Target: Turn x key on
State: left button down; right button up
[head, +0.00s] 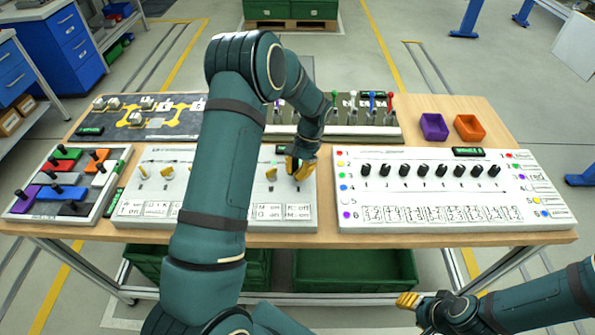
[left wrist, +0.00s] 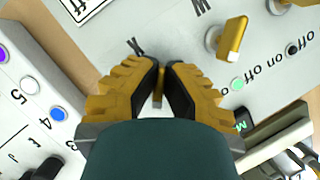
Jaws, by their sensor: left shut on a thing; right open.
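The key panel (head: 150,205) is a light board with yellow keys standing in a row. My left gripper (head: 300,170) is at the right end of this row, pointing down. In the left wrist view its yellow fingers (left wrist: 158,85) are closed around a small yellow key (left wrist: 158,76), mostly hidden between the black pads. A letter that looks like an X is printed beside it. A neighbouring yellow key (head: 271,174) stands free; a free key also shows in the left wrist view (left wrist: 232,38). My right gripper (head: 408,300) is open and empty, low in front of the table.
A white board with black knobs (head: 430,190) lies close to the right. A board with coloured blocks (head: 70,185) is at the left. Behind are a panel with coloured levers (head: 390,125), and purple (head: 434,127) and orange (head: 469,127) bins.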

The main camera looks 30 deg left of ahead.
pick_arm(q)
jog(key=shift+f+m, duration=0.1)
jog(key=shift+m, duration=0.3)
jog(key=c, duration=1.1)
grip_release()
jog(key=v, duration=1.2)
jog(key=shift+s+d, duration=0.15)
jog(key=shift+d, duration=0.05)
